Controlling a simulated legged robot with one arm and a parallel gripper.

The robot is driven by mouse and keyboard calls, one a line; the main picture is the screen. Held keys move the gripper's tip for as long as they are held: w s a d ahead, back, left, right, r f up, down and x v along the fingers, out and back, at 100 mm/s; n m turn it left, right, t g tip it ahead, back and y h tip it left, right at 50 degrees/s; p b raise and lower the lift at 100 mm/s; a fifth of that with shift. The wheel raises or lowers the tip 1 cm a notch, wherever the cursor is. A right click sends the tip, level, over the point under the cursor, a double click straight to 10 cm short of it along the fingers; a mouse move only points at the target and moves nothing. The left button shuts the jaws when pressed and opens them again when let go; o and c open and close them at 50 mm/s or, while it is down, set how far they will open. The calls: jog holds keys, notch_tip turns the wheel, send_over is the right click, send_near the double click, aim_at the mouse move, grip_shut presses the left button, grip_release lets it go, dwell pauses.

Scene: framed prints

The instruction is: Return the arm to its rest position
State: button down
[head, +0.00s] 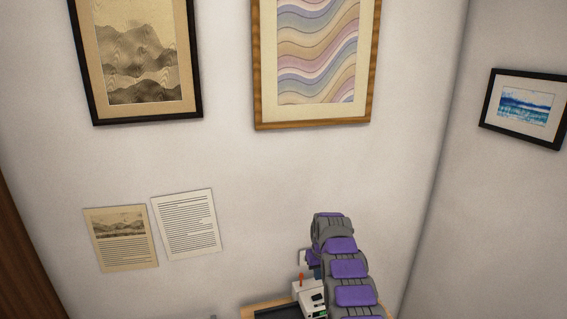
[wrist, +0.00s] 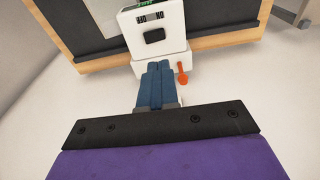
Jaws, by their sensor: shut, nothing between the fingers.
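My arm (head: 345,268), with grey and purple links, rises at the lower right of the head view, in front of the wall. My gripper (wrist: 158,70) shows in the wrist view as two blue fingers side by side, shut with nothing between them. The fingertips overlap the lower edge of a white device (wrist: 150,20) in that view; I cannot tell whether they touch it. In the head view the fingers are mostly hidden behind the arm.
The white device, also in the head view (head: 308,297), has an orange-red lever (wrist: 182,74) and stands by a wood-framed dark panel (wrist: 225,14). Framed prints (head: 138,60) hang above, one on the right wall (head: 525,105). Two paper sheets (head: 186,225) are at left.

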jog(key=s+r+m+g+b, duration=0.1)
jog(key=s+r, duration=0.9)
jog(key=s, duration=0.3)
jog(key=s+r+m+g, duration=0.1)
jog(key=s+r, duration=1)
jog(key=s, duration=0.1)
jog(key=s+f+g, duration=0.1)
jog(key=s+f, duration=0.2)
jog(key=s, duration=3.3)
jog(key=shift+s+d+m+b, duration=0.25)
jog(key=shift+d+m+b, duration=0.1)
jog(key=shift+m+b, duration=0.1)
